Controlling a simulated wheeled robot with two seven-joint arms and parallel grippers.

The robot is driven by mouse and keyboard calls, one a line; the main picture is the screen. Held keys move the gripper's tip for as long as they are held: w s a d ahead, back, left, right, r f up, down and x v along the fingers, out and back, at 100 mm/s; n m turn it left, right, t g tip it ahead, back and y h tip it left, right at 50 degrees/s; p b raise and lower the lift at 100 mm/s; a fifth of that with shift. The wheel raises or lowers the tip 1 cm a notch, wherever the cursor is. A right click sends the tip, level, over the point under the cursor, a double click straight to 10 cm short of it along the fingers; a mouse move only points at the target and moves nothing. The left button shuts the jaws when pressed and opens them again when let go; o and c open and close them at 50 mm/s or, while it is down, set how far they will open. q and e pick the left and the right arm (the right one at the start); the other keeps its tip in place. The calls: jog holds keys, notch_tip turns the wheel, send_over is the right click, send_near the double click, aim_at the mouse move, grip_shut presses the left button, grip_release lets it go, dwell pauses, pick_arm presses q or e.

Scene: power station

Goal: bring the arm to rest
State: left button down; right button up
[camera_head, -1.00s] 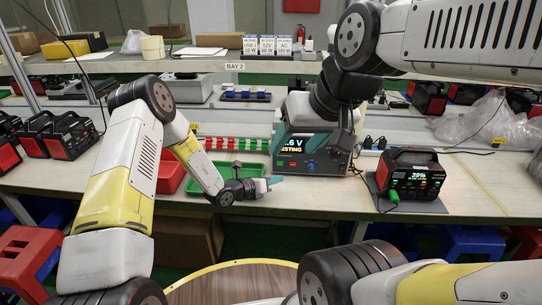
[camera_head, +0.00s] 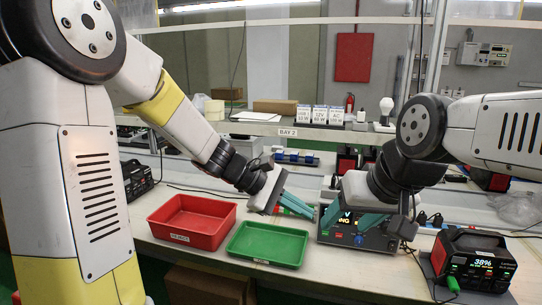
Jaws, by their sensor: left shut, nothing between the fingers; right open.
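My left arm comes in from the left, and its gripper (camera_head: 304,209) is raised above the green tray's back right corner. Its teal fingers are shut with nothing between them. My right arm comes in from the right, and its gripper (camera_head: 348,222) hangs in front of the tester (camera_head: 357,240), hiding much of its front and display. The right gripper's teal fingers are apart and it holds nothing. Whether it touches the tester cannot be told.
A red tray (camera_head: 190,238) and an empty green tray (camera_head: 266,262) stand on the bench. A black and red power unit (camera_head: 474,262) reading 38% stands at the right, a green plug at its front. A shelf (camera_head: 300,131) with labelled boxes (camera_head: 319,115) runs behind.

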pick_arm(q)
jog(key=s+a+r+m+t+y, duration=0.2)
jog(key=s+a, duration=0.4)
jog(key=a, duration=0.5)
jog(key=s+a+r+m+t+y, duration=0.3)
jog(key=s+a+m+y, duration=0.3)
jog(key=a, duration=0.4)
jog(key=shift+s+a+r+m+y, duration=0.35)
jog(key=shift+s+r+m, duration=0.2)
jog(key=shift+m, duration=0.25)
